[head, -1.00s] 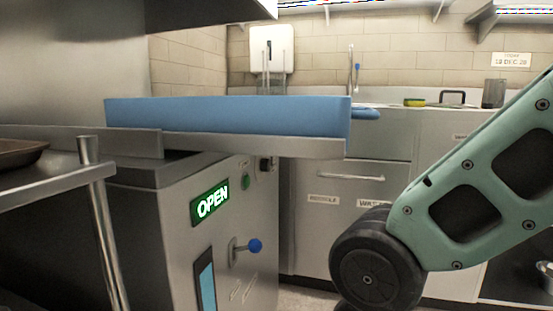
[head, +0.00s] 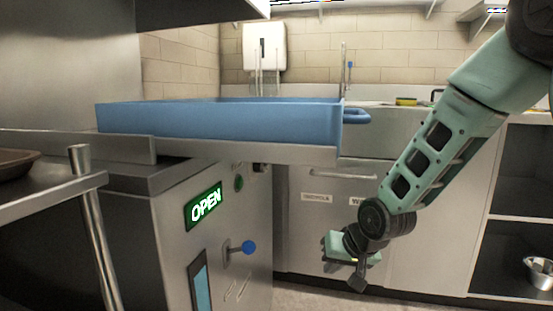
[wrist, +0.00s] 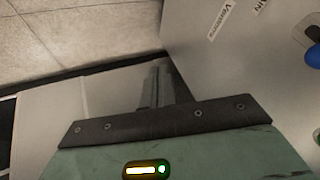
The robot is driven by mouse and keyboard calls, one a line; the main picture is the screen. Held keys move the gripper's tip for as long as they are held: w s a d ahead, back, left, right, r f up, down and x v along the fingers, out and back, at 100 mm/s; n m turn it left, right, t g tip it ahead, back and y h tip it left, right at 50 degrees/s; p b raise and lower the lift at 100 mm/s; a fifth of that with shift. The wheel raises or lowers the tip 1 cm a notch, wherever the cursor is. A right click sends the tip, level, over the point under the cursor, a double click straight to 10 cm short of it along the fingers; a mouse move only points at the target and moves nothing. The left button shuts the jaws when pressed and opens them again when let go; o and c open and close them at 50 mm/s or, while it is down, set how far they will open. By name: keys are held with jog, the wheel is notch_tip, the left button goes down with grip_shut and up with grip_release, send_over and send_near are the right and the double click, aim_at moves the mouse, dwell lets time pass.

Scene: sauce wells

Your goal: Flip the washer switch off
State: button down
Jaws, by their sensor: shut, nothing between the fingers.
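The washer (head: 170,225) is the grey steel machine at left, with a lit green OPEN sign (head: 205,207) on its front panel. A switch lever with a blue knob (head: 249,247) sticks out to the right from a small plate below the sign. The knob also shows at the right edge of the wrist view (wrist: 313,56). My gripper (head: 357,280) is to the right of the knob, apart from it, low in front of the grey cabinets. Its fingers (wrist: 158,84) look closed together and empty in the wrist view.
A blue tray (head: 220,125) rests on the steel ledge above the washer and juts rightward. A steel rack (head: 50,187) stands at near left. A small green round button (head: 239,183) sits above the lever. A metal bowl (head: 540,272) is on the lower right shelf. Floor between is clear.

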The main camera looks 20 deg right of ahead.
jog(key=w+a+r+m+t+y, duration=0.2)
jog(key=w+r+m+t, duration=0.1)
jog(key=w, duration=0.4)
jog(key=w+a+r+m+t+y, duration=0.2)
jog(key=w+r+m+t, duration=0.1)
jog(key=w, duration=0.3)
jog(key=w+d+r+m+t, duration=0.2)
jog(key=w+r+m+t, duration=0.1)
jog(key=r, duration=0.2)
jog(key=w+d+r+m+t+h, duration=0.1)
jog(key=w+d+r+m+t, duration=0.1)
jog(key=r, duration=0.4)
jog(key=shift+w+d+m+t, duration=0.4)
jog(key=shift+w+d+m, duration=0.2)
jog(key=shift+m, duration=0.5)
jog(key=shift+w+a, duration=0.1)
jog(key=a+b+x, duration=0.1)
jog(key=b+x, duration=0.1)
jog(key=x, duration=0.4)
jog(key=a+b+x, duration=0.1)
jog(key=b+x, duration=0.2)
jog(key=x, duration=0.3)
jog(key=shift+a, duration=0.4)
